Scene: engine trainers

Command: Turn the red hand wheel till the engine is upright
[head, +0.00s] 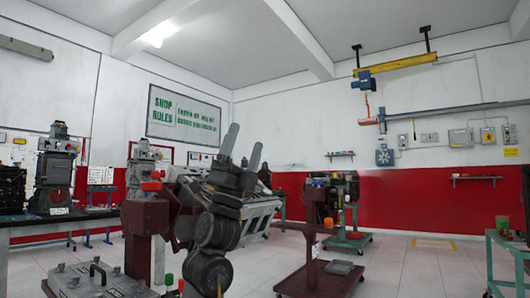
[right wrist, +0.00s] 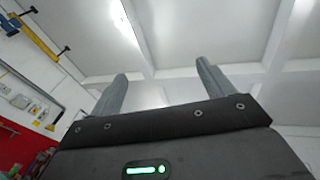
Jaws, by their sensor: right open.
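A grey metal engine (head: 262,212) sits at the centre of the head view, mounted by a dark red stand (head: 138,220). It looks tilted, but my right arm hides much of it. No red hand wheel shows clearly; a small orange-red knob (head: 152,186) is on the stand's head. My right gripper (head: 244,143) points up in front of the engine, open and empty, its fingers apart. In the right wrist view, the two fingers (right wrist: 160,92) have only ceiling and beams between and beyond them. My left gripper is not in view.
A workbench (head: 60,220) with an engine (head: 56,170) is at the left. A green-framed table (head: 508,240) is at the right edge. Open floor (head: 400,265) lies between.

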